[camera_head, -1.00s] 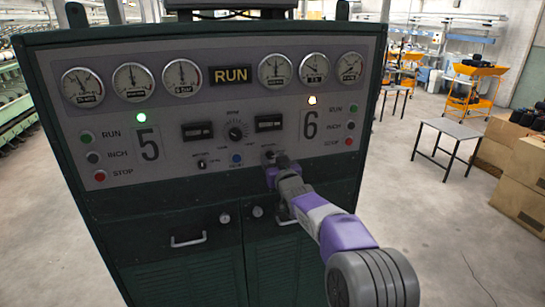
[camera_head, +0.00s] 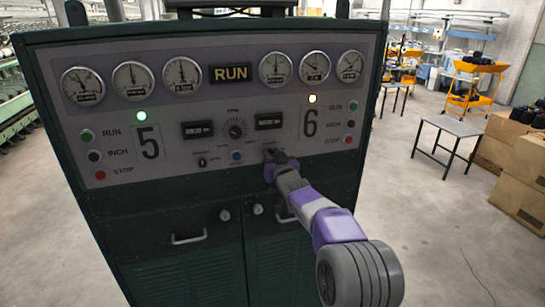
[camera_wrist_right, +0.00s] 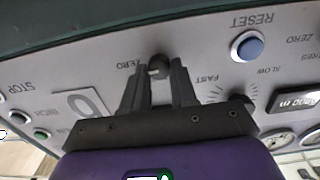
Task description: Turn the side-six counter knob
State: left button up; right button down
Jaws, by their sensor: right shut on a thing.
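The control panel (camera_head: 215,140) has a side marked 5 and a side marked 6. The side-six counter knob (camera_wrist_right: 158,66) is a small dark knob with a white mark, near the word ZERO in the upside-down right wrist view. My right gripper (camera_wrist_right: 158,82) is shut on this knob, with one finger on each side of it. In the head view my right gripper (camera_head: 270,160) is at the panel below the right counter window (camera_head: 269,122), and it hides most of the knob. My left gripper is not in view.
A blue RESET button (camera_wrist_right: 247,46) and a larger dial sit near the knob. RUN, INCH and STOP buttons (camera_head: 350,124) line the panel's right side. Cabinet doors with handles (camera_head: 188,239) are below. A small table (camera_head: 450,130) and cardboard boxes (camera_head: 525,185) stand right, with open floor between.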

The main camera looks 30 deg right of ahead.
jog(key=n+b, duration=0.2)
jog(key=shift+f+b, duration=0.15)
jog(key=shift+b, duration=0.2)
jog(key=shift+a+n+b, duration=0.2)
jog(key=shift+n+b, duration=4.15)
jog(key=shift+n, duration=3.55)
jog(key=c, duration=0.9)
grip_release()
